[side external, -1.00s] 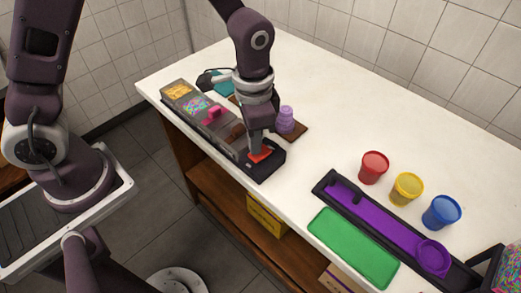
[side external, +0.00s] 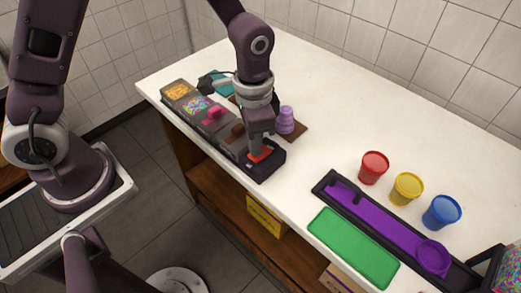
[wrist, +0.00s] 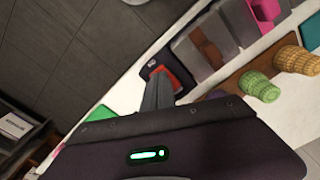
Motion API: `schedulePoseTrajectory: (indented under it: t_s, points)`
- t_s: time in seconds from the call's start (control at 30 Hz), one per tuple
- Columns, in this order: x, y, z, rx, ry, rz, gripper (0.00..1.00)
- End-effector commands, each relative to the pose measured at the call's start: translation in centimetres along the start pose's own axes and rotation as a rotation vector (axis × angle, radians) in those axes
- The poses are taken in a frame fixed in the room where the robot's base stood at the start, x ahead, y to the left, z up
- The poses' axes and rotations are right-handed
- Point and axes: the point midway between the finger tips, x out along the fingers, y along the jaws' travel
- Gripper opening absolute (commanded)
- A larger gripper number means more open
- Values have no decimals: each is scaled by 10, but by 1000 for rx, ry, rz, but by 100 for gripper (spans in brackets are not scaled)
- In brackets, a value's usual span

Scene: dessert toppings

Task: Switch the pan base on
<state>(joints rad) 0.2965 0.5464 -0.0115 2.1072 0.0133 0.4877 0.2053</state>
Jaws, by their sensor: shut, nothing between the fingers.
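A black base unit (side external: 270,170) with a red piece (side external: 261,156) on its top sits at the near end of a long grey toppings tray (side external: 205,115), by the counter's front edge. I take it for the pan base. My gripper (side external: 257,150) points down at the red piece, with its fingers shut and empty. In the wrist view, the fingertips (wrist: 158,88) lie close beside the red piece (wrist: 182,77) and cover part of the base (wrist: 151,68). I cannot tell whether they touch it, or whether the base is on.
A brown board (side external: 297,131) with a purple cone stack (side external: 286,118) stands just behind the gripper. Red (side external: 373,167), yellow (side external: 407,188) and blue (side external: 441,211) tubs, a purple tray (side external: 385,222) and a green mat (side external: 352,247) lie to the right.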

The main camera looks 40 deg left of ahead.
Motion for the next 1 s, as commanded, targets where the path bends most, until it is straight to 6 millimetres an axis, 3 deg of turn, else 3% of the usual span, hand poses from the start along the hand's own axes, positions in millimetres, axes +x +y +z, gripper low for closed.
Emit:
schedulePoseTrajectory:
  t_s: [0.8,1.0]
  points:
    - [12,0,0,0,0,0,0]
    - [-3,0,-1,0,3,0,0]
